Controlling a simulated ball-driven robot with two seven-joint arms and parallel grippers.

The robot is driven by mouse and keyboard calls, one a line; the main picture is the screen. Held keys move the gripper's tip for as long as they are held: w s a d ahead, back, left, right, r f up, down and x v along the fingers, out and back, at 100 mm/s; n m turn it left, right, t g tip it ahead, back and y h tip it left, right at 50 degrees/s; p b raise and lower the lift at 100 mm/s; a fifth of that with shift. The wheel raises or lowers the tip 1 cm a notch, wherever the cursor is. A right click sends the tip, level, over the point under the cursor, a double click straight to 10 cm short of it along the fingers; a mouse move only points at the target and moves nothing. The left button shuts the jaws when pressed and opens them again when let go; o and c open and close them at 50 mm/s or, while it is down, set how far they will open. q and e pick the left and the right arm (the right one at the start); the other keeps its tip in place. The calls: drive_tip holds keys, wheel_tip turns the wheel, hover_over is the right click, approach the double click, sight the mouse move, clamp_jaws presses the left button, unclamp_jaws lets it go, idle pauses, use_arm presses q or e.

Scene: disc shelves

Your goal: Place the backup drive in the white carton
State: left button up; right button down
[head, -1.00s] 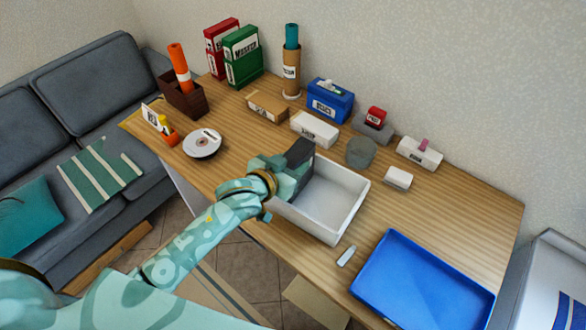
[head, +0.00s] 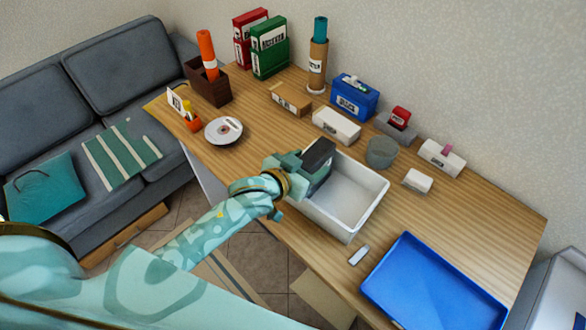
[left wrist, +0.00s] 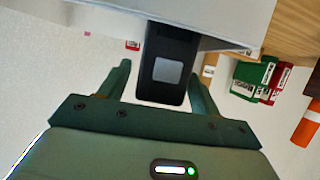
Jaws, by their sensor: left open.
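The white carton (head: 375,207) is an open box at the table's near edge. The backup drive appears to be the black block (head: 318,153) with a grey label, at the carton's left end in the head view. In the left wrist view the black drive (left wrist: 168,72) lies between my fingers, its far end against the carton's pale wall (left wrist: 215,15). My left gripper (head: 312,166) is at the carton's left end, its fingers (left wrist: 160,78) apart on either side of the drive. Whether the drive rests on the carton is hidden. My right gripper is not in view.
A blue tray (head: 425,290) lies right of the carton, with a small pale block (head: 358,255) between them. A grey cup (head: 381,152), white boxes (head: 336,125) and a blue box (head: 354,96) stand behind. A disc stack (head: 223,131) sits left.

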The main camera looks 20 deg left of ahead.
use_arm(q)
drive_tip(key=p+v, duration=0.2)
drive_tip(key=v, duration=0.8)
drive_tip(key=shift+s, duration=0.15)
